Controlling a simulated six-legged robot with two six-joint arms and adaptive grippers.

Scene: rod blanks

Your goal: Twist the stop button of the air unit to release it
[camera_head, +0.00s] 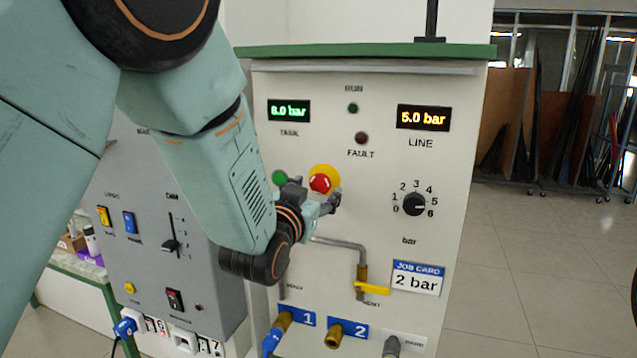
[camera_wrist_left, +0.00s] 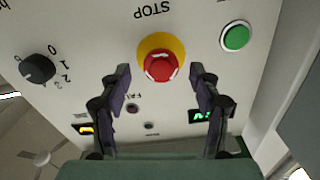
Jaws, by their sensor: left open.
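The red stop button (camera_head: 320,184) sits on a yellow round plate (camera_head: 325,172) on the pale front panel of the air unit (camera_head: 440,270). In the left wrist view the red button (camera_wrist_left: 161,66) shows white arrow marks, with the word STOP beside it. My left gripper (camera_head: 322,200) is at the panel just in front of the button and partly covers its lower side. In the left wrist view its two fingers (camera_wrist_left: 160,78) are apart, one on each side of the button, with nothing held. I cannot tell whether they touch it. My right gripper is not in view.
A green button (camera_head: 279,178) is just left of the stop button. A black dial (camera_head: 414,204) is to the right, and a yellow-handled valve (camera_head: 372,289) with a bent pipe lies below. A grey control box (camera_head: 150,240) stands left. Open floor lies right.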

